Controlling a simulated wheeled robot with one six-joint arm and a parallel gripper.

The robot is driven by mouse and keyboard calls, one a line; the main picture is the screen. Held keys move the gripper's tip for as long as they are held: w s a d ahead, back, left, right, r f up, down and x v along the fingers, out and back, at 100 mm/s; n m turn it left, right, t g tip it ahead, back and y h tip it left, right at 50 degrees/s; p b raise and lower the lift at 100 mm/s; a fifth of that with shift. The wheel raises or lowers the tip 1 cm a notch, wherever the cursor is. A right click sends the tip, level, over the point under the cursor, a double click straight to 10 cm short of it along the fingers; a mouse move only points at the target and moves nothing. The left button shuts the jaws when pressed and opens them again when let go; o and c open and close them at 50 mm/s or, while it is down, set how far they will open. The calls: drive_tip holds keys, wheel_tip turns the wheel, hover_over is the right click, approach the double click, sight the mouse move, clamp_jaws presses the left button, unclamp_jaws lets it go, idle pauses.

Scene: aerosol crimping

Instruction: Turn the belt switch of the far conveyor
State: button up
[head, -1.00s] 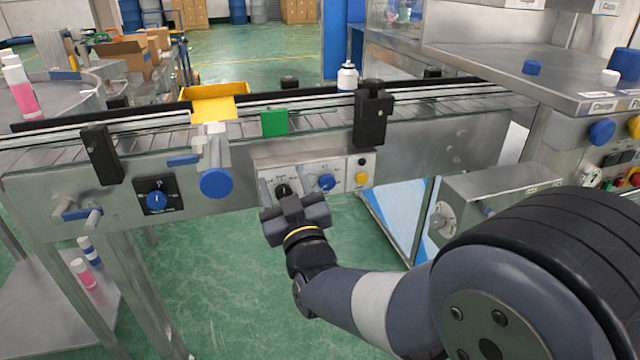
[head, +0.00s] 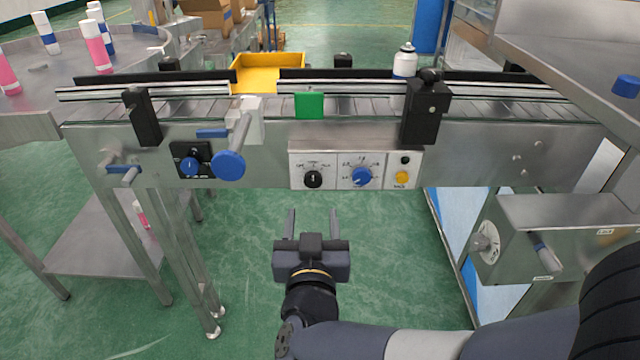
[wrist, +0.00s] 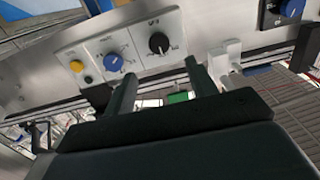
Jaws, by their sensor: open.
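A conveyor (head: 480,150) crosses the head view, with a white control panel on its front side. The panel holds a black rotary switch (head: 313,179), a blue dial (head: 361,176) and a yellow button (head: 402,177). The black switch (wrist: 159,43) and blue dial (wrist: 113,62) also show in the wrist view. I cannot read which one is the belt switch. My gripper (head: 312,212) is open and empty, its two fingers pointing toward the panel. In the head view it appears just below the black switch, apart from it. In the wrist view the fingers (wrist: 160,78) appear beneath the switch.
A second blue knob (head: 190,166) sits on a black plate to the left, beside a protruding blue-ended handle (head: 229,165). A spray can (head: 404,62) stands on the conveyor. A metal box (head: 550,235) is at right. The green floor below the panel is clear.

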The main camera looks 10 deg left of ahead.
sight(313, 181)
drive_tip(key=b+x, duration=0.1)
drive_tip(key=x, duration=0.8)
drive_tip(key=shift+w, duration=0.3)
drive_tip(key=c, duration=1)
